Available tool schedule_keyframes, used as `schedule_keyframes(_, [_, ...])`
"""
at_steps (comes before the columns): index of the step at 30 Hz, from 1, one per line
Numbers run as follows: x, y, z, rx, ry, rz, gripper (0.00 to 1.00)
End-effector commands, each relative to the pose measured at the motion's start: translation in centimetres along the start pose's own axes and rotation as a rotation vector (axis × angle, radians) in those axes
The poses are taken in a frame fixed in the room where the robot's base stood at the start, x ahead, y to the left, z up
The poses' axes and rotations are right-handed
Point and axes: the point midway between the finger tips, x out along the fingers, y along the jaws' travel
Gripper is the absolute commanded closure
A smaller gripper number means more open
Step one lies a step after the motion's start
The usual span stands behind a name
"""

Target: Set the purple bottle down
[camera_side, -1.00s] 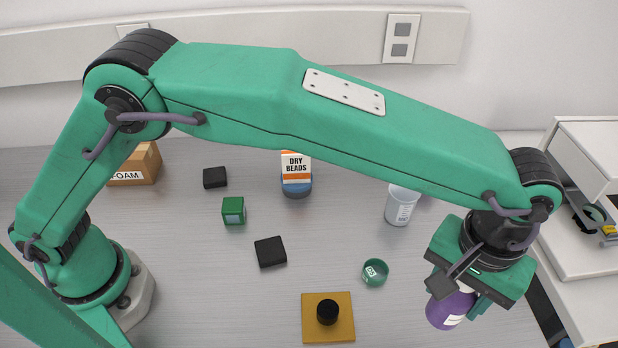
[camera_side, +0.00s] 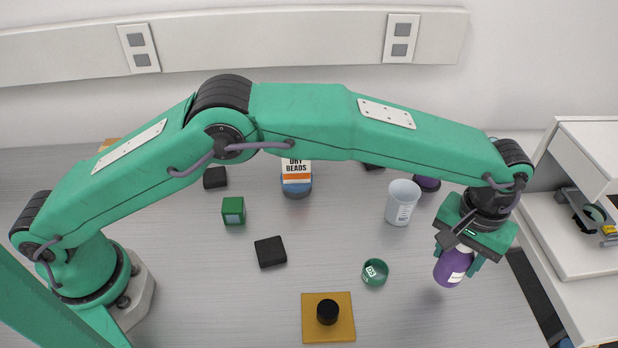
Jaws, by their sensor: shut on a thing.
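The purple bottle (camera_side: 453,267) has a white label and hangs upright or nearly so under my gripper (camera_side: 462,252) at the right of the table. My gripper is shut on the upper part of the bottle, which the jaws partly hide. The bottle appears to be close to the grey table top (camera_side: 420,310); I cannot tell whether its base touches.
A green cup-like ring (camera_side: 375,272) lies left of the bottle. A yellow plate (camera_side: 313,330) with a black knob (camera_side: 327,312) is at the front. A white instrument (camera_side: 590,160) stands right. Table around the bottle is clear.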

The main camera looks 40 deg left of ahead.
Motion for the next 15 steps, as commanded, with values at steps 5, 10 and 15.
schedule_keyframes(5, [0.1, 0.0, 0.0, 0.0, 0.0, 0.0, 0.81])
schedule_keyframes(10, [1.6, 0.0, 0.1, 0.0, -0.002, -0.002, 0.81])
schedule_keyframes(15, [3.5, 0.0, 0.1, 0.0, 0.0, -0.001, 0.81])
